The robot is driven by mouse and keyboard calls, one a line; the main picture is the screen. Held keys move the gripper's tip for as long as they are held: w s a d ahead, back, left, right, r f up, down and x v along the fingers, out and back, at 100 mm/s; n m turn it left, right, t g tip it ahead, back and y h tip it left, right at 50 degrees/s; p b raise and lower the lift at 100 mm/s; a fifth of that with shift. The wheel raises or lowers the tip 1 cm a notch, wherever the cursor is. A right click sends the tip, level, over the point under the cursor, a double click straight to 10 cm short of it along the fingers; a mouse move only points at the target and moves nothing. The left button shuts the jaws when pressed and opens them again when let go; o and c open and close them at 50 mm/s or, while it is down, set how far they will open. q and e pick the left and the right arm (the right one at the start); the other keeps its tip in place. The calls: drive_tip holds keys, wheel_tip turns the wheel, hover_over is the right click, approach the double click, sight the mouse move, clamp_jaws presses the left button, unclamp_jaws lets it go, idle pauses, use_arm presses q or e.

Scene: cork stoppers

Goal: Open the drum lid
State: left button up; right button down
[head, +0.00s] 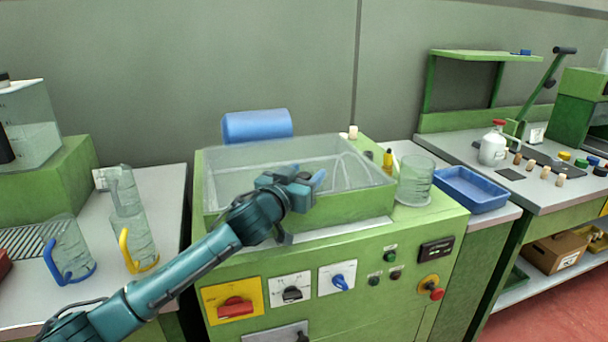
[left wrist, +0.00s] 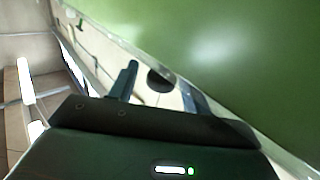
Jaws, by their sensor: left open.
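The green machine (head: 320,240) stands in the middle of the head view, with a clear, box-like transparent cover (head: 225,172) on its top. I take this cover to be the drum lid; it looks closed, though my arm hides part of its front. My left gripper (head: 305,179) is open and empty at the front of the cover; I cannot tell if it touches it. In the left wrist view my two fingers (left wrist: 160,85) stand apart, close to a large green surface (left wrist: 230,50). A dark round thing shows between them. My right gripper is not in view.
A glass beaker (head: 415,180) stands right of the cover, with a blue tray (head: 470,189) beyond it. Clear jugs with a blue handle (head: 68,250) and a yellow handle (head: 135,250) stand on the left bench. A blue rounded thing (head: 257,125) is behind the cover.

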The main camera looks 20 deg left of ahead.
use_arm(q)
clamp_jaws()
idle(0.4)
